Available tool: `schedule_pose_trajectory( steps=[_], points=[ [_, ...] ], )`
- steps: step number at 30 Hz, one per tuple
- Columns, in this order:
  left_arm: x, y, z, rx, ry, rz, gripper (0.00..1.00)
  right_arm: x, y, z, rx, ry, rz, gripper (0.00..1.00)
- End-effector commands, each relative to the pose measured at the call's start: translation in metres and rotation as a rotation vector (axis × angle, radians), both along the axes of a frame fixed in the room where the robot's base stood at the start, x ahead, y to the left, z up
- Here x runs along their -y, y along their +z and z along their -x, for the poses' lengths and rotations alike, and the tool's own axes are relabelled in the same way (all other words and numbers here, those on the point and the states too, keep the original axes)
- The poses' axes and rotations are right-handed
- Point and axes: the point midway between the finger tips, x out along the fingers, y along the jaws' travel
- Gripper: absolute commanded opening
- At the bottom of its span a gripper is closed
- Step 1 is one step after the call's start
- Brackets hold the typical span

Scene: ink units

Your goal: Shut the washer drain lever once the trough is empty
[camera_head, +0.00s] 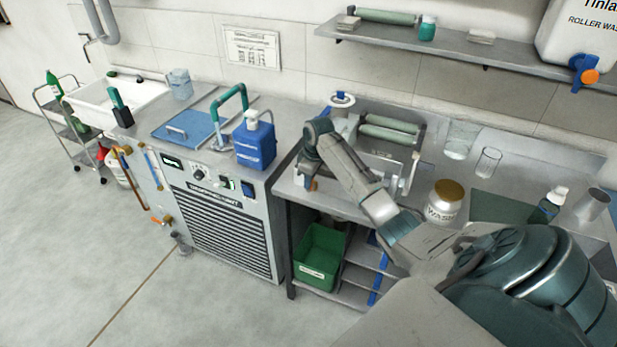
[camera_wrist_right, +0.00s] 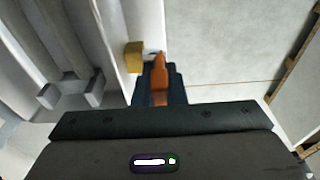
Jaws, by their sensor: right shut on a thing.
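The roller washer sits on the right-hand bench, with its grey trough (camera_head: 425,140) and green rollers (camera_head: 388,128). The arm hides part of it, and I cannot tell whether liquid is in the trough. The orange drain lever (camera_head: 314,185) shows low on the washer's left front, mostly hidden by my right gripper (camera_head: 307,184). In the right wrist view the orange lever (camera_wrist_right: 160,72) stands between the dark fingers of my right gripper (camera_wrist_right: 160,88), which is shut on it. A brass fitting (camera_wrist_right: 134,57) is beside the lever. My left gripper is not in view.
A blue jug (camera_head: 255,145) stands on the steel cabinet's near right corner. A jar with a gold lid (camera_head: 444,203) and two glass vessels stand right of the washer. A green bin (camera_head: 319,258) is on the shelf below.

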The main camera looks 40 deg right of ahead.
Motion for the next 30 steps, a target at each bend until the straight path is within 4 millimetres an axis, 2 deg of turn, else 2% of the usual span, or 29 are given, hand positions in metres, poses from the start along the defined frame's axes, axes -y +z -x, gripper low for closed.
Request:
schedule_pose_trajectory(
  steps=[3, 4, 6, 7, 15, 19, 30],
  points=[
    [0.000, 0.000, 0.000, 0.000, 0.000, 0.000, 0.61, 0.000, 0.001, -0.001, 0.002, 0.001, -0.001, 0.00],
    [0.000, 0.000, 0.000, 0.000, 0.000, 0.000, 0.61, 0.000, 0.001, -0.001, 0.002, 0.001, -0.001, 0.17],
    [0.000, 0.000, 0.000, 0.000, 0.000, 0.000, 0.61, 0.000, 0.001, -0.001, 0.002, 0.001, -0.001, 0.30],
    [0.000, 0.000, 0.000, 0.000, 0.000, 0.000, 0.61, 0.000, 0.001, -0.001, 0.002, 0.000, -0.001, 0.33],
    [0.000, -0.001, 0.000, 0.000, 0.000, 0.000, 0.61, 0.000, 0.001, -0.001, 0.001, 0.000, 0.000, 0.33],
    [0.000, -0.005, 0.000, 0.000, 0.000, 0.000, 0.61, 0.001, 0.010, 0.000, 0.003, 0.000, 0.002, 0.33],
    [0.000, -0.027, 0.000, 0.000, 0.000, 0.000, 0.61, 0.005, 0.079, 0.010, 0.005, 0.000, 0.002, 0.33]
  ],
)
